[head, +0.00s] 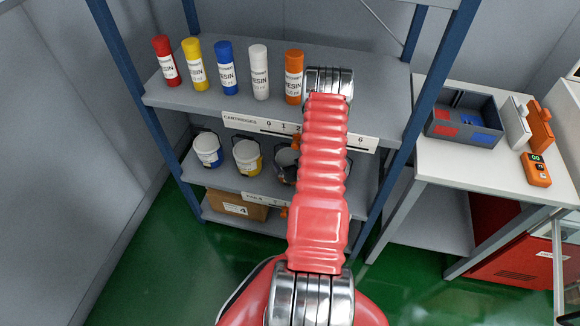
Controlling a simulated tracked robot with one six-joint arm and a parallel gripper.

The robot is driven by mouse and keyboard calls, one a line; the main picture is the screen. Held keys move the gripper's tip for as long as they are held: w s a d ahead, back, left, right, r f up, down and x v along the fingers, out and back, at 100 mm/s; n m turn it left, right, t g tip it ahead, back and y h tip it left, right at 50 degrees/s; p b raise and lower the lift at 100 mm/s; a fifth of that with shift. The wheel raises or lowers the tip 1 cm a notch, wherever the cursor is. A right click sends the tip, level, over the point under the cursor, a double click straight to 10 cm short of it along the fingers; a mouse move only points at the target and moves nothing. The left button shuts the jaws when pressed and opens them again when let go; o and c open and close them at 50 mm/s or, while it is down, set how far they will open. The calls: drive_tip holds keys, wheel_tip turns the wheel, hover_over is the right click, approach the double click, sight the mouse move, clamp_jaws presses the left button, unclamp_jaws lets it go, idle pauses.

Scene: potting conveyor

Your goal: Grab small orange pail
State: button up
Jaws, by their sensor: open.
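I cannot make out a small orange pail for certain. Small pails stand on the middle shelf (222,181): a white one with a blue band (207,150) and a white one with a yellow band (246,157). Right of them a grey and dark shape (285,163) is partly covered by my red arm. My arm rises across the middle of the view and hides the shelf's right part. My gripper is not visible.
Resin cartridges in red, yellow, blue, white and orange (294,77) line the top shelf (205,101). A cardboard box (237,204) sits on the bottom shelf. Blue posts (136,88) frame the rack. A white table (440,160) with a grey bin (462,128) stands right.

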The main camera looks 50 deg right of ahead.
drive_tip(key=shift+x, duration=1.3)
drive_tip(key=shift+c, duration=0.4)
drive_tip(key=c, duration=1.7)
drive_tip(key=shift+r, duration=0.1)
